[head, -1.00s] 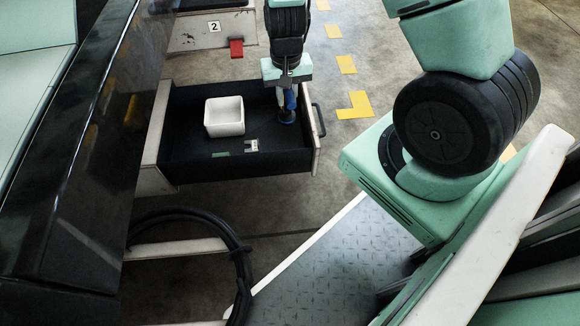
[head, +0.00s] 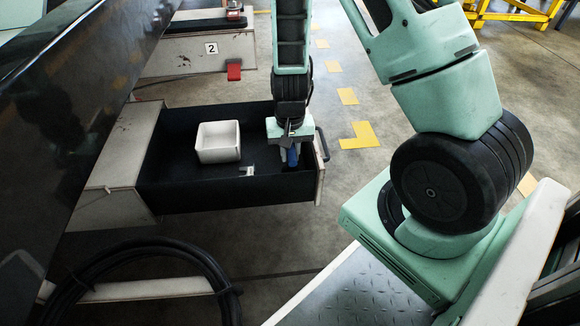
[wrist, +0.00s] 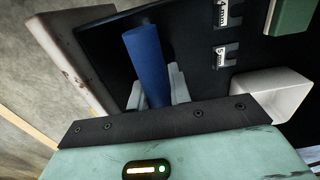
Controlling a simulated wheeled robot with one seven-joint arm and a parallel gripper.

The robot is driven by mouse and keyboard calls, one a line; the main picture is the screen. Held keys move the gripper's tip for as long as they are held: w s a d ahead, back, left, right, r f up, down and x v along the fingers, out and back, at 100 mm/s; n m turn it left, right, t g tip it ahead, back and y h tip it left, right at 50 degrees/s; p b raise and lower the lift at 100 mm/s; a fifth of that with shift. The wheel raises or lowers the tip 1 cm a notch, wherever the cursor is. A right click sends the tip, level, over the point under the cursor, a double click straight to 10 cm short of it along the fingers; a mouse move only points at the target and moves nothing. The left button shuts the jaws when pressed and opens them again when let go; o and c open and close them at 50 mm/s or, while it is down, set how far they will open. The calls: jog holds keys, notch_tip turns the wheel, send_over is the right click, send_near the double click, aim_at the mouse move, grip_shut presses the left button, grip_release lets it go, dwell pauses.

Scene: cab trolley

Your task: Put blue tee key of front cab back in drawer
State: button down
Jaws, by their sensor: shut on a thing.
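The blue tee key (head: 292,156) is held upright in my gripper (head: 286,156), low inside the right end of the open drawer (head: 240,193). In the wrist view the blue handle (wrist: 146,55) stands between my two grey fingers (wrist: 155,95), which are shut on it. The drawer's dark floor shows beyond it. The key's lower end is hidden behind the drawer's front wall in the head view, so I cannot tell whether it touches the floor.
A white square bin (head: 219,156) stands in the drawer, left of my gripper. Size labels (wrist: 229,13) and a green block (wrist: 290,14) show in the wrist view. The drawer's end panel with its handle (head: 322,144) is close on the right. A black hose (head: 150,245) loops in front.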

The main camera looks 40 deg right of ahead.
aim_at(290, 170)
notch_tip(290, 170, down, 4)
jog(key=shift+r+b, duration=0.25)
jog(key=shift+b, duration=0.85)
jog(key=shift+r, duration=0.1)
jog(key=c, duration=1.3)
grip_release()
